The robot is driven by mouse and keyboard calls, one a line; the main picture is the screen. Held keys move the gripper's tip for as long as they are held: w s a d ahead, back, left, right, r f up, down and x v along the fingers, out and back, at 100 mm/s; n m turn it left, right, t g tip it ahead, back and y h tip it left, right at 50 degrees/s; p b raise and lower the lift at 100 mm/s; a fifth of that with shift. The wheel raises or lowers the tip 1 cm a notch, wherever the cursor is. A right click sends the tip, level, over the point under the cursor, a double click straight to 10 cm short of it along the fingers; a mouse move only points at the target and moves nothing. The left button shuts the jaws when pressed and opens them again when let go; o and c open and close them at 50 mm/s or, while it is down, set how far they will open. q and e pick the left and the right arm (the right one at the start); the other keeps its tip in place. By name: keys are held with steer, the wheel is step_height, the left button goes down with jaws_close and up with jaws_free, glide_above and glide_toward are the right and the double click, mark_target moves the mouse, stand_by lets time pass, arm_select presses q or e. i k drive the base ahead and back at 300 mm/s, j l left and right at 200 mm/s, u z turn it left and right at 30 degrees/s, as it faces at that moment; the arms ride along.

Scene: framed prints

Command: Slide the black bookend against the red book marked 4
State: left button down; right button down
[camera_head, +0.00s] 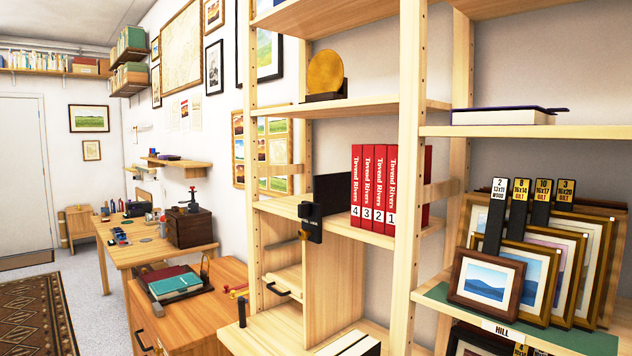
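The red book marked 4 (356,185) stands upright at the left end of a row of red books on the middle shelf (338,221). The books marked 3, 2 and 1 stand to its right. The black bookend (331,191) stands upright on the same shelf, left of book 4. A black block (310,222) is at the shelf's front edge below it; I cannot tell whether it belongs to the bookend. Bare shelf shows between this block and book 4. Neither of my grippers is in view.
Wooden uprights (408,170) stand in front of the shelf's right part. A gold disc (325,73) on a dark stand sits on the shelf above. Framed prints (487,281) stand on a green-topped shelf at right. A wooden cabinet (180,320) stands at lower left.

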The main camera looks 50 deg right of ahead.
mark_target(330, 192)
steer(key=i+z, duration=0.35)
steer(key=i+j+z, duration=0.5)
steer(key=i+z, duration=0.15)
steer(key=i+j+z, duration=0.15)
steer(key=z, duration=0.3)
steer(key=i+j+z, duration=0.25)
steer(key=z, duration=0.2)
steer(key=i+j+z, duration=0.1)
steer(key=j+z, duration=0.2)
steer(key=z, duration=0.15)
steer(key=j+z, duration=1.25)
steer(key=j, duration=0.2)
steer(key=i+l, duration=0.2)
steer(key=l, duration=0.2)
